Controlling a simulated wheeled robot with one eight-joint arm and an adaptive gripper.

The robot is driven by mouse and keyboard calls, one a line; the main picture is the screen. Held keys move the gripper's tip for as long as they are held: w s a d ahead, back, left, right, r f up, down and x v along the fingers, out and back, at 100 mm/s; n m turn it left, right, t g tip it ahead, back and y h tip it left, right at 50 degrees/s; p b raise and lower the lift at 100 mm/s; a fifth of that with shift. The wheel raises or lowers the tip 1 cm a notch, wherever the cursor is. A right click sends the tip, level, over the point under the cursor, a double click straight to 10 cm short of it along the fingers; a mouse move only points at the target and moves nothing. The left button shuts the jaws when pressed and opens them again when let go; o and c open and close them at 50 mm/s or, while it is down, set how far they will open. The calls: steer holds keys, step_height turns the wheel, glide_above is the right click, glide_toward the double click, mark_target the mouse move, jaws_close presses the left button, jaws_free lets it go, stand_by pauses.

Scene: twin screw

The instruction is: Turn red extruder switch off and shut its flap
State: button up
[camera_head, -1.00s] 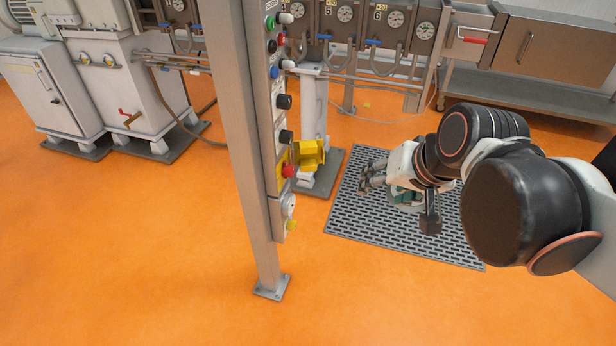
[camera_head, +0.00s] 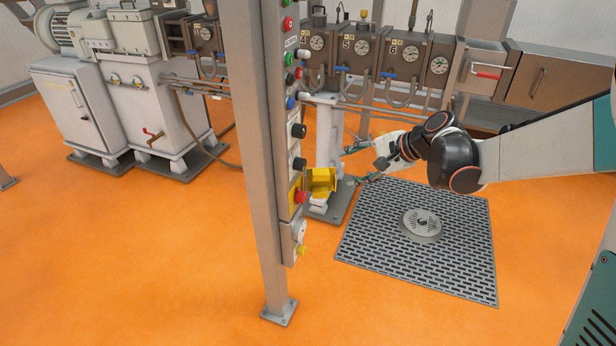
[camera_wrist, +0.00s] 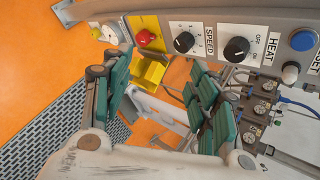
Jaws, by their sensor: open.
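The red switch (camera_head: 300,197) is a round red button on a yellow plate low on the post's control panel. Its yellow flap (camera_head: 321,182) is swung open and sticks out to the right, leaving the button uncovered. In the wrist view the red switch (camera_wrist: 145,38) is at the top and the yellow flap (camera_wrist: 149,70) lies just below it. My gripper (camera_head: 357,166) is open and empty, to the right of the flap and apart from it. In the wrist view my gripper (camera_wrist: 162,78) has its green-padded fingers spread, with the flap showing between them.
A black speed knob (camera_wrist: 184,42) and a black off/on knob (camera_wrist: 237,49) sit beside the switch. The metal post (camera_head: 262,200) carries the panel. Gauged machinery (camera_head: 360,55) stands behind. A floor grate (camera_head: 370,235) lies below my arm. The orange floor in front is open.

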steer(key=w+a+f+m+y, duration=0.1)
steer(key=w+f+m+y, duration=0.2)
steer(key=w+f, duration=0.35)
steer(key=m+y+p, duration=0.2)
steer(key=m+y, duration=0.4)
glide_toward(305, 199)
steer(key=b+x, duration=0.3)
steer(key=x, duration=0.5)
steer(key=shift+b+x, duration=0.45)
steer(key=shift+x, duration=0.45)
steer(key=shift+r, duration=0.1)
steer(key=c, duration=1.1)
